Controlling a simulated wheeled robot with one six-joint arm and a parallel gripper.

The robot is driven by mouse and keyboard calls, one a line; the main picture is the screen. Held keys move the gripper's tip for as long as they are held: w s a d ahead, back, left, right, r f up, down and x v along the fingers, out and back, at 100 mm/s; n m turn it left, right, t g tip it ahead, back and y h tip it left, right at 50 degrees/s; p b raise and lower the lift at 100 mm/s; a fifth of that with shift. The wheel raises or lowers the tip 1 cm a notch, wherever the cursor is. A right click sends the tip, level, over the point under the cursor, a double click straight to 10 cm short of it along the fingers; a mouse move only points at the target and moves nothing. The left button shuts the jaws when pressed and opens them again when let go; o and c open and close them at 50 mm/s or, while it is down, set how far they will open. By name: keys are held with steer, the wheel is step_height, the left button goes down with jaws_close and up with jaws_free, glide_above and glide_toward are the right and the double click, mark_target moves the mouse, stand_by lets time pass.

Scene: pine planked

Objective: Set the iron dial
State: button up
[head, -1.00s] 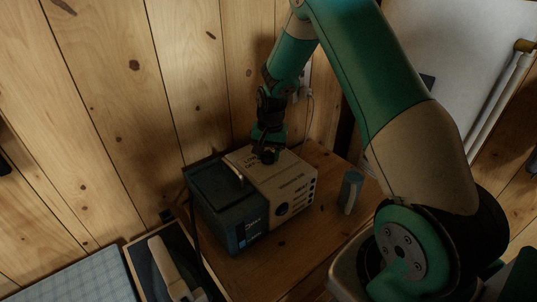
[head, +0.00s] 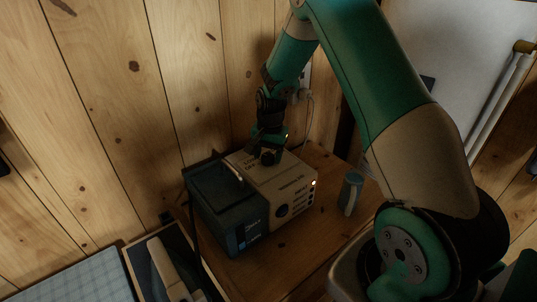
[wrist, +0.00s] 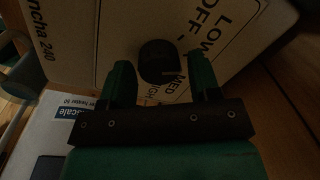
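The iron dial is a round black knob (head: 268,158) on the top of a pale-and-dark box appliance (head: 300,172). In the wrist view the knob (wrist: 157,62) stands on a pale panel (wrist: 110,28) printed OFF, LOW, MED and a partly hidden HIGH. A short pale mark shows at the knob's right edge, on the side of MED; its exact setting is hard to read. My gripper (head: 270,141) is just over the knob. In the wrist view my gripper's (wrist: 162,72) fingers stand apart on either side of it, with a gap visible at the right.
A small indicator glows on the appliance's front edge (head: 313,183). A grey-blue mug (head: 351,193) stands right of the appliance on the wooden table (head: 285,245). A plank wall (head: 130,120) is close behind, with a cord (head: 309,122) near the outlet. A dark tray (head: 150,262) lies at lower left.

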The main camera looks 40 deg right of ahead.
mark_target(271, 156)
steer(key=shift+o, duration=0.5)
step_height(271, 156, up, 17)
steer(key=b, duration=0.2)
steer(key=shift+s+d+r+b, duration=0.15)
steer(key=shift+s+d+b, duration=0.1)
steer(key=shift+s+b, duration=0.15)
steer(key=s+a+r+n+y, duration=0.25)
steer(key=s+a+n, duration=0.75)
steer(key=a, duration=0.6)
steer(key=s+a+n, duration=0.4)
steer(key=s, duration=0.4)
steer(key=s+a+n+y, duration=0.1)
steer(key=s+a+n, duration=0.3)
steer(key=s, duration=0.5)
steer(key=shift+s+a+g, duration=0.25)
steer(key=shift+a+g, duration=0.05)
steer(key=shift+a, duration=0.05)
